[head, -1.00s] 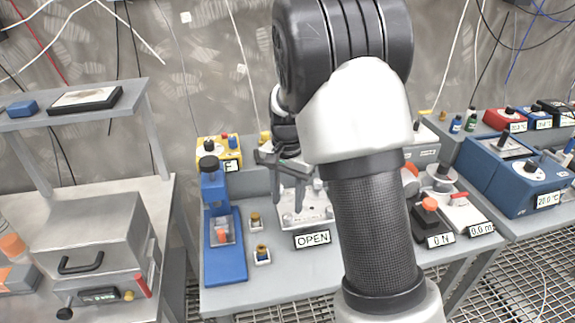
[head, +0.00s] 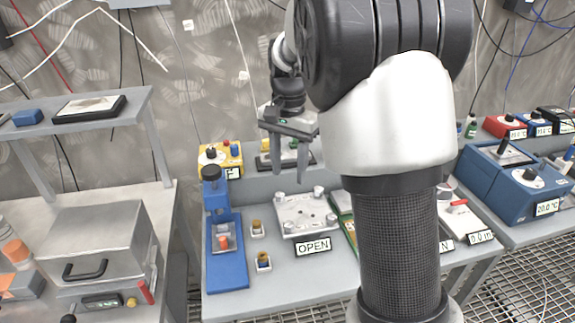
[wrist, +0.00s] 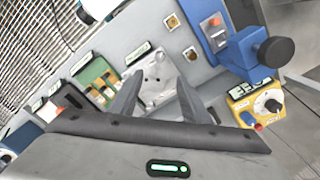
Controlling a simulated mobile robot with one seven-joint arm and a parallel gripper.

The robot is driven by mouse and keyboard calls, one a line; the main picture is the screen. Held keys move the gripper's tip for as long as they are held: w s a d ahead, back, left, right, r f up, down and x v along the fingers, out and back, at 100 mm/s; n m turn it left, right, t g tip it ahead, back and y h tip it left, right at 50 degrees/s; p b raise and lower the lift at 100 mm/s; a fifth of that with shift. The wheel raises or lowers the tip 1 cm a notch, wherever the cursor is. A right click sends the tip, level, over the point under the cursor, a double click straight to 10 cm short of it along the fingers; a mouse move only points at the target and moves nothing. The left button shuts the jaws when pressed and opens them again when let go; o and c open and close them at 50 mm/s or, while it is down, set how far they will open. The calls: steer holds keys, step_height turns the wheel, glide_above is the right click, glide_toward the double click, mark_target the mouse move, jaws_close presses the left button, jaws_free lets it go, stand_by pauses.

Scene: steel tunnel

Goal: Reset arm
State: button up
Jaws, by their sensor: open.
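My gripper (head: 289,172) is open and empty, pointing down above the back of the middle bench. Its two grey fingers are apart, and they also show in the wrist view (wrist: 160,95). Below and in front of it lies a light metal plate fixture (head: 304,214) with round posts at its corners, beside an "OPEN" label (head: 313,246). The plate also shows beyond the fingers in the wrist view (wrist: 157,77). My arm hides part of the bench to the right of the plate.
A blue press (head: 226,248) and a yellow control box (head: 219,158) stand left of the plate. A green board (head: 349,230) lies right of it. A metal box (head: 97,245) sits on the left bench, blue instruments (head: 513,178) on the right. Cables hang along the back wall.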

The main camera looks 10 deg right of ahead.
steer(key=s+r+n+t+p, duration=0.2)
steer(key=s+r+n+p, duration=0.2)
steer(key=s+r, duration=0.4)
steer(key=s+r+n+t+p, duration=0.3)
steer(key=s+r, duration=0.5)
steer(key=s, duration=0.8)
steer(key=shift+s+r+n+t+p, duration=0.3)
steer(key=shift+n+p, duration=0.5)
steer(key=shift+p, duration=0.4)
steer(key=shift+d, duration=0.1)
